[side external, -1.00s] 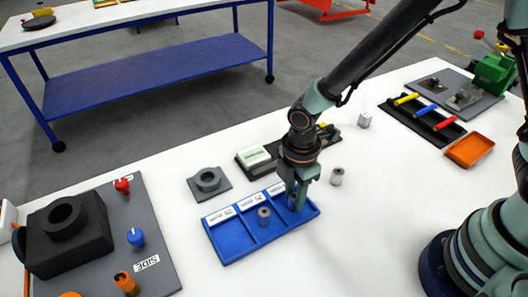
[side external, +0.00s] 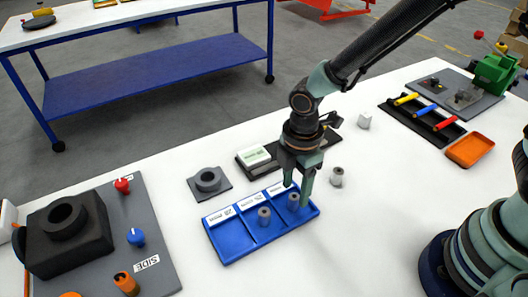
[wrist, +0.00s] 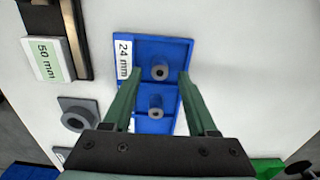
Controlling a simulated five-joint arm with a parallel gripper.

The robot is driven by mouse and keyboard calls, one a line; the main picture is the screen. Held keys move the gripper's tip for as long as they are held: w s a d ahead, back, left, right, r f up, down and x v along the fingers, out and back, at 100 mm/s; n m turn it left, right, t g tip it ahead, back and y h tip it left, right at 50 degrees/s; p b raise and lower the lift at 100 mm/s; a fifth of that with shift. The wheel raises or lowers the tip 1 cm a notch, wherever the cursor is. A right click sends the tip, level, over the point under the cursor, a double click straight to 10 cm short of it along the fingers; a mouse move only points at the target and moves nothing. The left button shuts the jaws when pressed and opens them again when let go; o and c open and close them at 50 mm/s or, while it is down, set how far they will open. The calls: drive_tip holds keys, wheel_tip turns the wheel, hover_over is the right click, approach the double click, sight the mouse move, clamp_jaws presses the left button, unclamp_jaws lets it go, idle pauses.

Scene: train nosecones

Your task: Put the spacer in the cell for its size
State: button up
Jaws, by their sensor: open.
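The blue tray (side external: 228,240) has three cells with white labels along one edge. A grey spacer (side external: 293,200) stands in its right-hand cell, and the wrist view shows it as a grey ring (wrist: 160,72) beside the 24 mm label (wrist: 124,58). A second grey spacer (side external: 264,215) stands in the middle cell. A third grey spacer (side external: 337,177) stands on the table just right of the tray. My gripper (side external: 297,194) is open and empty, with its fingers apart just above the spacer in the right-hand cell. The left cell is empty.
A grey block with a round collar (side external: 208,180) sits behind the tray. A block labelled 50 mm (wrist: 48,58) lies on a dark holder nearby. A small light block (side external: 364,120) and an orange tray (side external: 469,150) are to the right. The table's front middle is clear.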

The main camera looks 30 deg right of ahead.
sight(295, 196)
wheel_tip(295, 196, up, 9)
drive_tip(key=s+d+r+m+t, duration=0.1)
drive_tip(key=d+r+m+t, duration=0.1)
drive_tip(key=d+r+m, duration=0.3)
drive_tip(key=s+d+r+m+t, duration=0.2)
drive_tip(key=d+r+m, duration=0.4)
drive_tip(key=d+m, duration=0.7)
drive_tip(key=shift+d+t, duration=0.3)
drive_tip(key=shift+t, duration=0.5)
